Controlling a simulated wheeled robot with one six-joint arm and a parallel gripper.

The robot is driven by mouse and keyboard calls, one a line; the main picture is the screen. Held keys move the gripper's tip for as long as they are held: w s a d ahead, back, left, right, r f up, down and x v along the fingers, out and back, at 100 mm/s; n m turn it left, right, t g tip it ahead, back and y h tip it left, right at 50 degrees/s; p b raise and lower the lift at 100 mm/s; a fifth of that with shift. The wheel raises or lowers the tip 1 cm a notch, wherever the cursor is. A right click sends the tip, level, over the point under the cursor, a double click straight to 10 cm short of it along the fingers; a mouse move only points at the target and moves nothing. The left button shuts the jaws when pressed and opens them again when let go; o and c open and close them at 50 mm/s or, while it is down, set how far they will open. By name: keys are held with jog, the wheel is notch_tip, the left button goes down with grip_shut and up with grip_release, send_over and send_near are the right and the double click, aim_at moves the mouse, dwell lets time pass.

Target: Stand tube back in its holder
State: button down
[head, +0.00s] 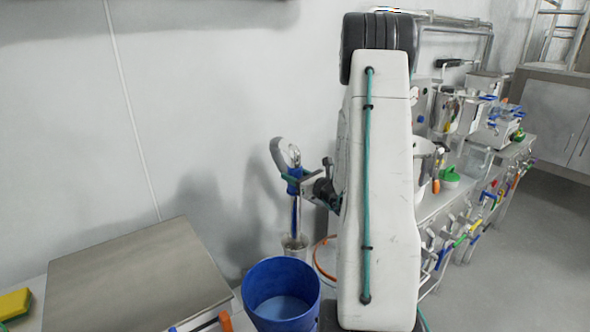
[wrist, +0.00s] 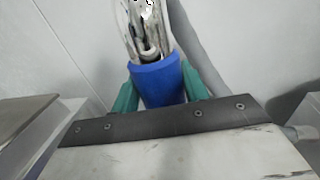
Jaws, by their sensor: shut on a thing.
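The tube (head: 295,215) stands roughly upright against the wall in the head view, with a blue collar and a clear, shiny curved top. My gripper (head: 296,184) is shut on its blue collar. In the wrist view the blue collar (wrist: 158,84) sits between my two green fingers, with the clear top rising beyond it. A small grey cup-like holder (head: 295,246) is directly below the tube. The tube's lower end reaches the holder's mouth in the picture; I cannot tell whether it is inside or just above.
A blue bucket (head: 281,290) stands in front of the holder. A flat metal plate (head: 138,275) lies to the left, with a yellow-green sponge (head: 14,303) beside it. My arm hides part of the bench at the right, where a cluttered steel counter (head: 440,203) runs back.

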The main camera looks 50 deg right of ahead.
jog(key=shift+f, duration=0.2)
jog(key=c, duration=0.7)
grip_release()
jog(key=shift+o, duration=0.2)
jog(key=s, duration=0.7)
jog(key=shift+s+a, duration=0.3)
jog(key=shift+s, duration=0.05)
